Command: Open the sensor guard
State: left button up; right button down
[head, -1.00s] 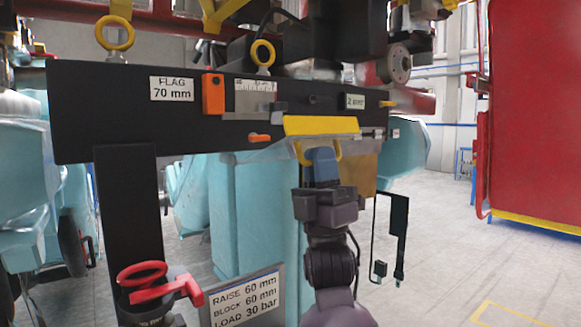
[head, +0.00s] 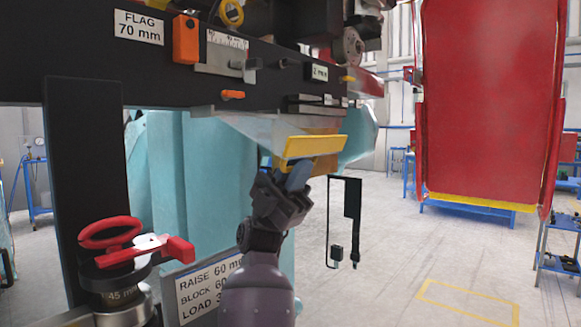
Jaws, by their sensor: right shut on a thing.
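The sensor guard shows as a yellow bar (head: 317,146) below the black panel (head: 100,75), at the front of a pale, sloping plate (head: 262,128) that reaches back to the panel's lower edge. The bar now hangs lower than the panel and stands out from it. My right gripper (head: 295,175) comes from below, its blue fingertips just under the bar; it is shut on the guard, though the exact grip point is partly hidden. My left gripper is not in view.
An orange block (head: 186,40), a ruler scale and a small orange lever (head: 233,95) sit on the panel. A red-handled jack (head: 135,245) stands at lower left beside a label plate (head: 205,285). A thin black bracket (head: 352,205) hangs at right.

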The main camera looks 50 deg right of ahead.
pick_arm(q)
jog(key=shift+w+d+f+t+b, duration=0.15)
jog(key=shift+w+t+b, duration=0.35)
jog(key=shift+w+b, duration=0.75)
pick_arm(e)
jog(key=w+f+t, duration=0.4)
jog(key=w+f, duration=0.1)
jog(key=w, duration=0.5)
jog(key=shift+d+f+t, duration=0.3)
jog(key=shift+f, duration=0.1)
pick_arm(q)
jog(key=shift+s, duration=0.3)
pick_arm(e)
jog(key=shift+w, duration=0.15)
jog(key=c, duration=1.2)
grip_release()
jog(key=shift+r, duration=0.1)
jog(key=shift+c, duration=0.2)
pick_arm(q)
jog(key=shift+b, duration=0.3)
